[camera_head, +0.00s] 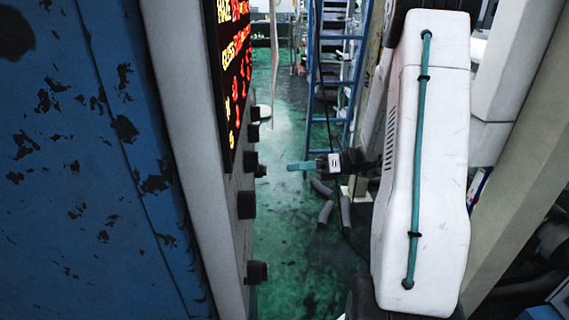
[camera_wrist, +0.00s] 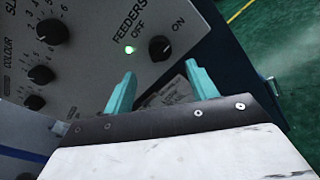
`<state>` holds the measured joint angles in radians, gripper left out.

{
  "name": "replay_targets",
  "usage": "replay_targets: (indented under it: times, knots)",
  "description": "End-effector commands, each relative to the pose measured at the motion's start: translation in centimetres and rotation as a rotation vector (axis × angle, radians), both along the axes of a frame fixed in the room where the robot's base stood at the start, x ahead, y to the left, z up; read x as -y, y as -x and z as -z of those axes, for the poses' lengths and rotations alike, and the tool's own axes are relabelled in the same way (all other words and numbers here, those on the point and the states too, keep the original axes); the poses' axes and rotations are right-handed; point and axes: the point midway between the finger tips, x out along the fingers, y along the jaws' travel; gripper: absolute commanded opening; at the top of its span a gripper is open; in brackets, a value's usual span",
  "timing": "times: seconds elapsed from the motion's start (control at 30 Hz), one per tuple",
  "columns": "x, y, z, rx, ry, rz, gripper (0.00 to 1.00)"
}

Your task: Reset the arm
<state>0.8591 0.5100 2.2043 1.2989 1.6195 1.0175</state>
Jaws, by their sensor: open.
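My arm fills the right of the head view as a large white link (camera_head: 440,170) with a teal hose along it. The knob's setting is hard to tell.
A scratched blue cabinet (camera_head: 70,160) and a red-and-yellow lit display (camera_head: 235,70) stand close on the left. A blue ladder (camera_head: 333,60) stands at the back, and grey tubes (camera_head: 326,212) lie on the floor.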

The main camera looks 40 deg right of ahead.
Motion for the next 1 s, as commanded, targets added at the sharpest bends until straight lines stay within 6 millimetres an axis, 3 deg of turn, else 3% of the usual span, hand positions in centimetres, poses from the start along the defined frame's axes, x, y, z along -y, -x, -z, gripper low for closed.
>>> replay_targets:
  times: [0.4, 0.5, 0.57, 1.0]
  knots:
    - [-0.3, 0.5, 0.8, 0.062, 0.082, -0.03, 0.57]
    - [-1.7, 2.7, 2.3, 0.116, 0.201, -0.137, 0.57]
    - [-3.0, 4.3, 2.1, 0.17, 0.299, -0.237, 0.57]
    - [-11.5, 13.9, -2.0, 0.657, 0.874, -1.075, 0.57]
